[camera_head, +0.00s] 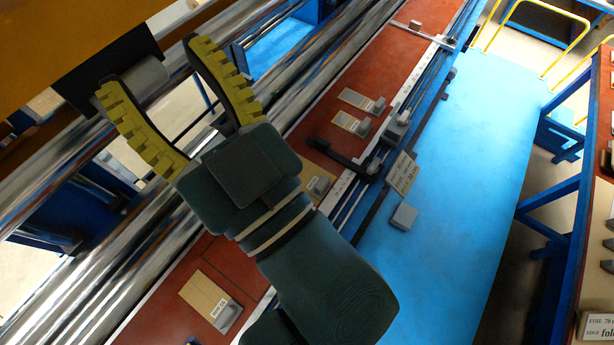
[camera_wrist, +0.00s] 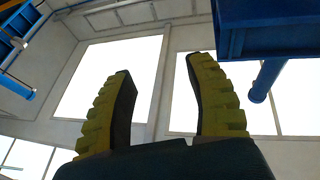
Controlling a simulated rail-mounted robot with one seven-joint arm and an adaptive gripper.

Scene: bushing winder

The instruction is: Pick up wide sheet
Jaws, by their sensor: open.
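My gripper (camera_head: 148,64) is open and empty, raised above the winder at the upper left in the head view, its yellow ridged fingers spread apart. It also shows open in the wrist view (camera_wrist: 158,66), pointing at bright windows, with no sheet there. A large beige sheet (camera_head: 203,289) lies on the red table at the lower left, with a small label and a grey block at its right end; the label is too small to read surely. Smaller beige sheets (camera_head: 355,98) (camera_head: 345,121) lie farther up the table. Another sheet (camera_head: 319,184) is partly hidden behind my wrist.
Long shiny rollers (camera_head: 95,235) run diagonally beside the red table (camera_head: 385,62). A black arm-like bar (camera_head: 338,157) and a rail with a white scale (camera_head: 414,80) lie along its right edge. Yellow railings stand at the upper right.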

